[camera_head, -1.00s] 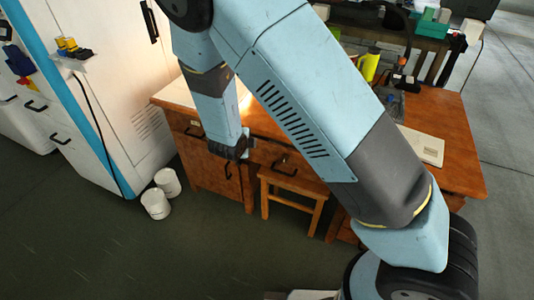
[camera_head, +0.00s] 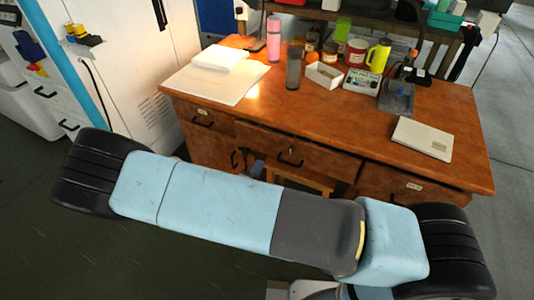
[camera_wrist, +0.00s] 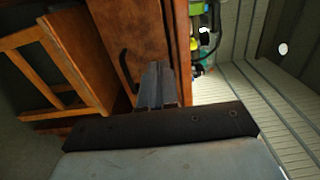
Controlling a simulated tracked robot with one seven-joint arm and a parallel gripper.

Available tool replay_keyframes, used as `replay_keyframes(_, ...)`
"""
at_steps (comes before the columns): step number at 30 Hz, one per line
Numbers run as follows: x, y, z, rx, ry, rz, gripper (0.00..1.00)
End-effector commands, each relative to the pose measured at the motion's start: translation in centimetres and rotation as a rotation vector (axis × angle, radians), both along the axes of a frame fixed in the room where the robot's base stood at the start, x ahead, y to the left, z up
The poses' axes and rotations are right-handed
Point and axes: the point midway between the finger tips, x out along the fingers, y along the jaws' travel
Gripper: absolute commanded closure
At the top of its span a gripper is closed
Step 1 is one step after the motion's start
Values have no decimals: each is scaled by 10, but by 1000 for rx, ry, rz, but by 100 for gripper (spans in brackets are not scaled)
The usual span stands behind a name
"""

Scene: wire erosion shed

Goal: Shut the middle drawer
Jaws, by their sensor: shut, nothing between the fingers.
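The wooden desk's middle drawer (camera_head: 318,162) has a brown front with a dark handle (camera_head: 290,158). It appears to stand out slightly below the desktop edge; how far is hard to tell. In the wrist view, the drawer front (camera_wrist: 133,32) runs upright, with its black curved handle (camera_wrist: 126,72) just left of my fingertips. My gripper (camera_wrist: 157,70) is shut and empty, pointing at the drawer front beside the handle. I cannot tell whether it touches. In the head view, only a small part of my gripper (camera_head: 257,169) shows above my arm, near the drawer's left end.
The desktop (camera_head: 335,118) carries jars, a pink bottle (camera_head: 274,40), a dark cup (camera_head: 293,70), a white box (camera_head: 324,75) and a notebook (camera_head: 422,138). A wooden stool (camera_head: 308,179) stands under the drawer. A white cabinet (camera_head: 125,60) is at left.

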Motion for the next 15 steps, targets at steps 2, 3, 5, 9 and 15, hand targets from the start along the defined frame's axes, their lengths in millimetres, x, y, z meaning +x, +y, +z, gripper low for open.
replay_keyframes(2, 8, -3, 0, 1, 0, -2, 100)
replay_keyframes(3, 13, -5, 0, 1, 1, -2, 100)
replay_keyframes(5, 22, -8, 0, 0, 0, -1, 100)
replay_keyframes(9, 45, -17, 0, -2, 1, -2, 100)
replay_keyframes(15, 78, -29, 0, 0, 2, -2, 100)
